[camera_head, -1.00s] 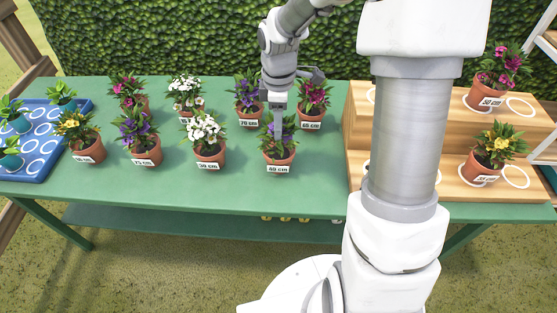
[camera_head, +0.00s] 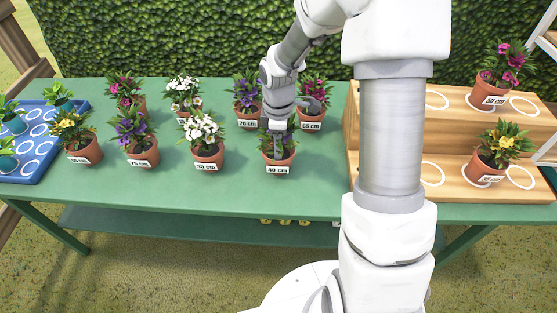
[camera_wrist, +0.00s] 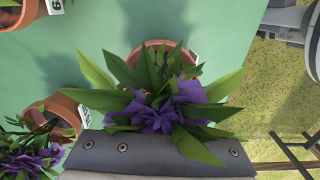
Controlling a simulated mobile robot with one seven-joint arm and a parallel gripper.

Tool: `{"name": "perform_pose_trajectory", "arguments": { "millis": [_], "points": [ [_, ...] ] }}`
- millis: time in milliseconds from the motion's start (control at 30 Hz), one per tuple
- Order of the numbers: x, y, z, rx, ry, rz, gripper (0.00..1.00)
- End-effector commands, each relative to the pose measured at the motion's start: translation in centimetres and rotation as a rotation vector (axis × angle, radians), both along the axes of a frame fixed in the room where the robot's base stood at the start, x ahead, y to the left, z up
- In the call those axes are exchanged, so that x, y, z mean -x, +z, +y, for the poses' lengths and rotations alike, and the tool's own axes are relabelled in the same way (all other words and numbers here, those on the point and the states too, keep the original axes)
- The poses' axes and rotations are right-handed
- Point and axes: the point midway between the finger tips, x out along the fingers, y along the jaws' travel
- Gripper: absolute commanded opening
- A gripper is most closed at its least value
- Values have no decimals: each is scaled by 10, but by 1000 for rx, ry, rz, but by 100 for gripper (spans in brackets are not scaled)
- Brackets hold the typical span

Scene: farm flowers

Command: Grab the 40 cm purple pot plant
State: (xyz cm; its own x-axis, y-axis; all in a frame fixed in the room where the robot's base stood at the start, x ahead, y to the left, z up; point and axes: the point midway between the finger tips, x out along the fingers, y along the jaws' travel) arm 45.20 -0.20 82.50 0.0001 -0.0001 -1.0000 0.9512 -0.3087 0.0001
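The 40 cm purple pot plant (camera_head: 279,166) stands upright on the green table near its front edge, labelled 40 cm. My gripper (camera_head: 293,124) is directly above it with its fingers spread; one finger reaches down in front of the foliage and hides most of the flowers. In the wrist view the purple flowers (camera_wrist: 168,112) and leaves lie right against the grey gripper edge (camera_wrist: 150,155), with some leaves overlapping it. The terracotta pot rim (camera_wrist: 150,45) shows behind the leaves. The gripper holds nothing that I can see.
A purple 70 cm plant (camera_head: 247,96) and a magenta 65 cm plant (camera_head: 312,117) stand close behind. A white-flowered 30 cm plant (camera_head: 207,153) is to the left. A wooden stepped stand (camera_head: 462,130) is at the right, a blue tray (camera_head: 38,160) at the left.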

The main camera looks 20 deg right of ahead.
Motion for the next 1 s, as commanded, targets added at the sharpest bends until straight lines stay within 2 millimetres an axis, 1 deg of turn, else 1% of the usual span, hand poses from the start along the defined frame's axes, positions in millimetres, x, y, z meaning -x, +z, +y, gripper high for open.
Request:
{"name": "perform_pose_trajectory", "arguments": {
  "millis": [33, 167, 200, 1000],
  "points": [
    [0, 0, 0, 0, 0, 0, 31],
    [0, 0, 0, 0, 0, 0, 7],
    [0, 0, 0, 0, 0, 0, 0],
    [0, 1, 0, 0, 0, 0, 0]
  ]
}}
